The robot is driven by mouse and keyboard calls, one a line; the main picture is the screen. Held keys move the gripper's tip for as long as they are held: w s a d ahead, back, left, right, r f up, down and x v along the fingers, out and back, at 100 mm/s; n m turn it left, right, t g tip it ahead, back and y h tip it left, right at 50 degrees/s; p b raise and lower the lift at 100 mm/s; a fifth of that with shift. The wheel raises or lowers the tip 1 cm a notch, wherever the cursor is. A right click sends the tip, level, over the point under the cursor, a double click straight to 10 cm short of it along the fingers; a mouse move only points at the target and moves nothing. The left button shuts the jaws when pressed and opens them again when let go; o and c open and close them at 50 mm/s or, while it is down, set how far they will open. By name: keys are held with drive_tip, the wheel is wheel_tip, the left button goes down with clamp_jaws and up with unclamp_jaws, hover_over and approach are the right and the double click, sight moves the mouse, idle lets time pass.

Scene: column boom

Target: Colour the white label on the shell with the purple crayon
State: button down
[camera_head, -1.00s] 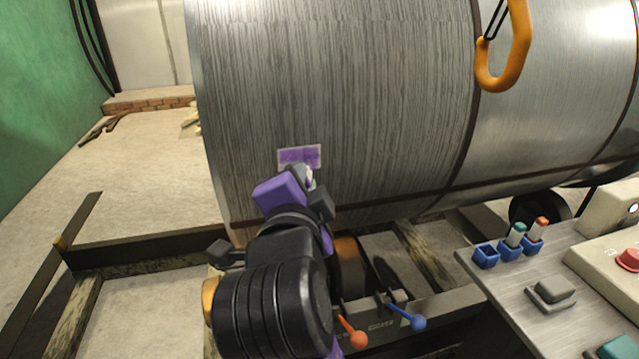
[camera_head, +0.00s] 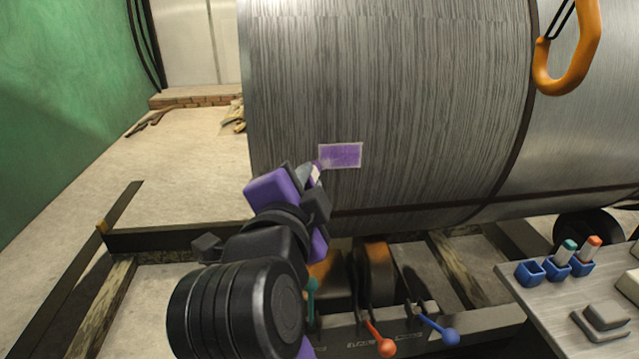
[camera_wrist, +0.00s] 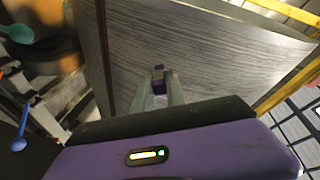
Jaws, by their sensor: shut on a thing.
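The label (camera_head: 341,155) on the big grey shell (camera_head: 400,90) is now purple over nearly its whole face, with a thin pale border. My gripper (camera_head: 314,177) is shut on the purple crayon (camera_head: 319,165), whose tip shows at the label's left edge in the head view. I cannot tell whether the tip touches the shell. In the wrist view, the crayon (camera_wrist: 158,72) shows between the fingertips of my gripper (camera_wrist: 160,92), in front of the shell (camera_wrist: 215,55). I cannot make out the label there.
A bench (camera_head: 550,310) at the right holds blue cups, two of them with crayons: one teal-topped (camera_head: 567,250), one orange-topped (camera_head: 591,246). An orange hook (camera_head: 568,80) hangs before the shell. Levers with red (camera_head: 387,347) and blue (camera_head: 451,337) knobs stand below it.

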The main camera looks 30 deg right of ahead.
drive_tip(key=s+a+b, duration=0.1)
drive_tip(key=s, duration=0.5)
drive_tip(key=shift+a, duration=0.3)
idle(0.4)
drive_tip(key=s, duration=0.1)
drive_tip(key=s+a, duration=0.1)
drive_tip(key=shift+s+b, duration=0.35)
drive_tip(key=shift+w, duration=0.1)
idle(0.4)
drive_tip(key=w+d+b, duration=0.1)
drive_tip(key=w+d, duration=0.1)
drive_tip(key=w, duration=0.4)
drive_tip(key=shift+w+d, duration=0.15)
drive_tip(key=shift+w, duration=0.2)
